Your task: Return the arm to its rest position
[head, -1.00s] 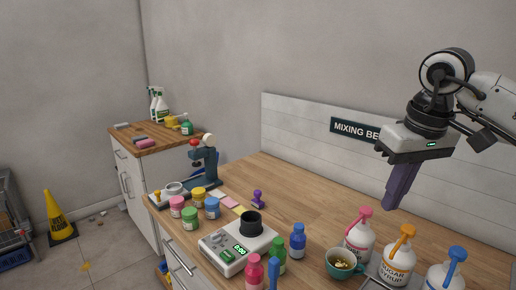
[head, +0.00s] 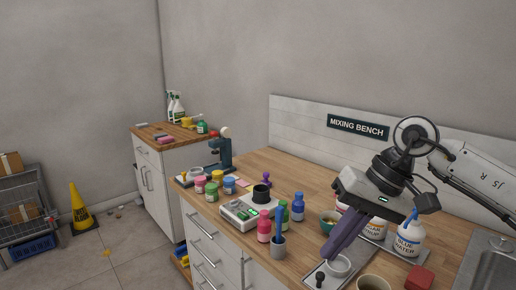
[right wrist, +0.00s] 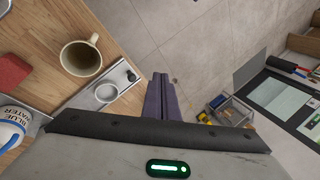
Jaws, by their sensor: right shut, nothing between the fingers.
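My right arm comes in from the right in the head view. Its gripper (head: 332,252) hangs over the front edge of the mixing bench, pointing down and to the left. The two purple fingers are together with nothing between them. In the right wrist view the shut fingers (right wrist: 161,98) show above the floor, beside the counter edge. My left gripper is in neither view.
A mug (right wrist: 80,58) stands near the counter edge. A sink (head: 488,265) is at right.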

